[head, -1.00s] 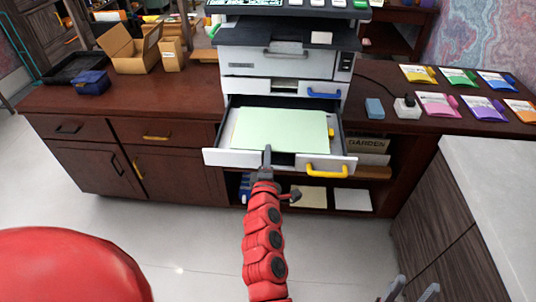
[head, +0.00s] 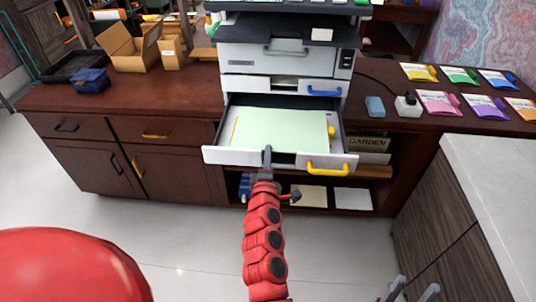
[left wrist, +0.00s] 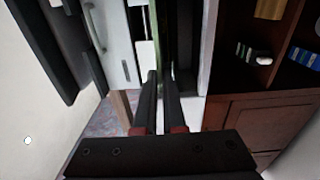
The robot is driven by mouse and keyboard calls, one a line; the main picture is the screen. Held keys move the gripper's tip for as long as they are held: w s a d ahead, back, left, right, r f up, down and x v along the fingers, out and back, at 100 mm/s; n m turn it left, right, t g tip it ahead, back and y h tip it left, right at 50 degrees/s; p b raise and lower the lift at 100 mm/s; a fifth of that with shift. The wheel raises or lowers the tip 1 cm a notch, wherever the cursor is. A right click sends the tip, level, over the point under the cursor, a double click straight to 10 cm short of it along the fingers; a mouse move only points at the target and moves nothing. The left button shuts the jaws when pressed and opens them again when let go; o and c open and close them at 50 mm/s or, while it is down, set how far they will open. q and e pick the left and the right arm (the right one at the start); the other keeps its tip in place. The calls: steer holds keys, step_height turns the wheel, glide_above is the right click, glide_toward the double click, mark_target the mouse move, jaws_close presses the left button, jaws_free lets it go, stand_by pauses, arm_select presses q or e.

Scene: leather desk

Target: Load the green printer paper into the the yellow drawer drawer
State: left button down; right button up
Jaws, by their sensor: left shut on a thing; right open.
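The green printer paper (head: 280,130) lies flat within the open drawer (head: 233,157) with the yellow handle (head: 327,168), low in the printer. Yellow bits show at the paper's left and right edges. My left gripper (head: 267,152) reaches over the drawer's front wall and is shut on the paper's near edge; its fingertips are small in the head view. In the left wrist view the left gripper's fingers (left wrist: 161,85) point up beside a green strip (left wrist: 208,45). My right gripper (head: 409,290) is open and empty at the bottom right of the head view.
The printer (head: 276,62) stands above, with a shut blue-handled drawer (head: 265,84). Colored packets (head: 438,102) and a blue box (head: 375,107) lie to the right. A pale counter (head: 500,190) stands at right. Open boxes (head: 132,52) stand at left.

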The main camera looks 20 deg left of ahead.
arm_select(q)
steer(key=shift+f+b, duration=0.95)
steer(key=shift+f, duration=0.2)
steer(key=c, duration=0.9)
jaws_free()
steer(key=shift+p+v, duration=1.35)
steer(key=shift+v, duration=7.4)
steer(key=shift+r, duration=0.15)
